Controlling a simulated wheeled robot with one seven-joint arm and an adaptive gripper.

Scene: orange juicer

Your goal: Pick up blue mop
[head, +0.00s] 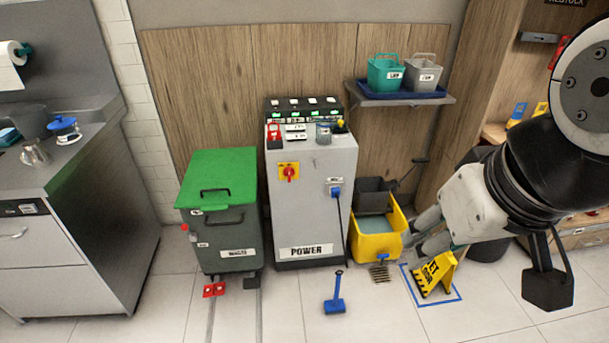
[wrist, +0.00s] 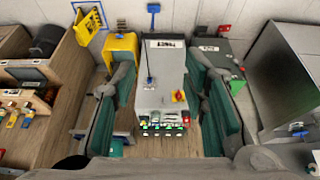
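The blue mop (head: 335,305) stands on the tiled floor in front of the power cabinet, with a short upright handle and a flat blue head. My gripper (head: 415,235) hangs at the right in the head view, to the right of the mop and higher in the picture, in front of the yellow bucket. In the wrist view my gripper (wrist: 160,68) has its two fingers spread wide, with nothing held between them. The mop is well apart from the fingers.
The grey power cabinet (head: 312,190) stands behind the mop. A green-lidded waste bin (head: 220,180) is left of it, and a yellow bucket (head: 378,248) is right. A yellow wet-floor sign (head: 435,275) stands in a blue floor outline. Floor around the mop is clear.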

